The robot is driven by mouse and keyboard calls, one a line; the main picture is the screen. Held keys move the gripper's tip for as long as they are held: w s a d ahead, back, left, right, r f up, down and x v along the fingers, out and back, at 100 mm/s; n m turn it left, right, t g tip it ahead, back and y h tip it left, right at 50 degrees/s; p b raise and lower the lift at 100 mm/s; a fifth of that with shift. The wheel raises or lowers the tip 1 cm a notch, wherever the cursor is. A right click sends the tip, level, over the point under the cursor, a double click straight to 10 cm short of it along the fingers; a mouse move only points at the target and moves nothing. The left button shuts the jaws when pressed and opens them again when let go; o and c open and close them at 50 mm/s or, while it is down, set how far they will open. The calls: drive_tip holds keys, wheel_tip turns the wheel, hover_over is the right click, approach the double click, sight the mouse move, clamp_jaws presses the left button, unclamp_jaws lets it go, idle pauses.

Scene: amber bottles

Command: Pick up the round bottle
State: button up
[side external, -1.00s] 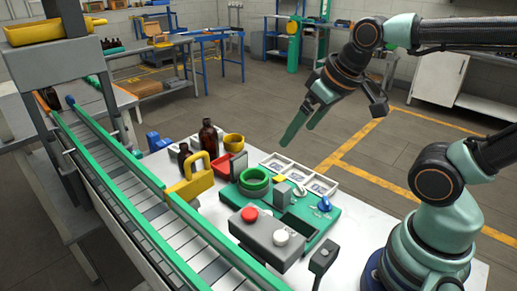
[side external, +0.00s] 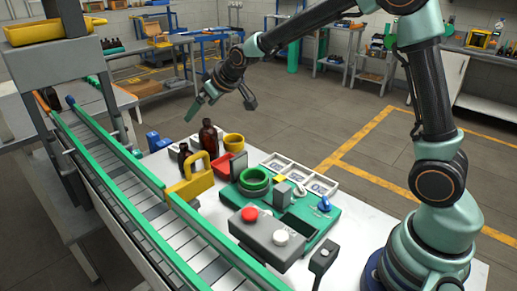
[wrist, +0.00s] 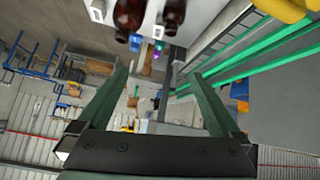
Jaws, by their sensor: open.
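Two dark amber bottles stand upright on the white table, a taller one (side external: 208,138) and a shorter one (side external: 184,157) to its left. I cannot tell for sure which one is the round bottle. My gripper (side external: 192,115) is open and empty, above and behind the bottles, with its fingers angled down to the left. In the wrist view the two green fingers (wrist: 160,75) are spread wide with nothing between them. Both bottles, one at left (wrist: 129,14) and one at right (wrist: 173,13), are cut off by the top edge, beyond the fingertips.
A yellow handled block (side external: 192,186) stands in front of the bottles. A green-railed conveyor (side external: 140,193) runs along the left. The space directly above the bottles is clear.

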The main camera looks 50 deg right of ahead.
sight(185, 146)
drive_tip(key=shift+n+t+y, duration=0.3)
drive_tip(key=shift+n+t, duration=0.3)
drive_tip(key=shift+t, duration=0.2)
drive_tip(key=x, duration=0.5)
drive_tip(key=s+f+x, duration=0.1)
drive_tip(key=x, duration=0.4)
drive_tip(key=s+a+f+x, duration=0.1)
drive_tip(key=x, duration=0.4)
drive_tip(key=shift+a+f, duration=0.1)
drive_tip(key=shift+f, duration=0.05)
drive_tip(key=shift+w+f, duration=0.25)
drive_tip(key=shift+f, duration=0.3)
wheel_tip(185, 146, down, 4)
drive_tip(key=shift+r, duration=0.25)
drive_tip(key=f, duration=0.2)
drive_tip(key=w+f, duration=0.1)
drive_tip(key=f, duration=0.1)
drive_tip(key=shift+x, duration=0.8)
drive_tip(key=shift+r, duration=0.1)
drive_tip(key=c, duration=1.5)
drive_tip(key=shift+o, duration=0.2)
drive_tip(key=shift+r, duration=0.1)
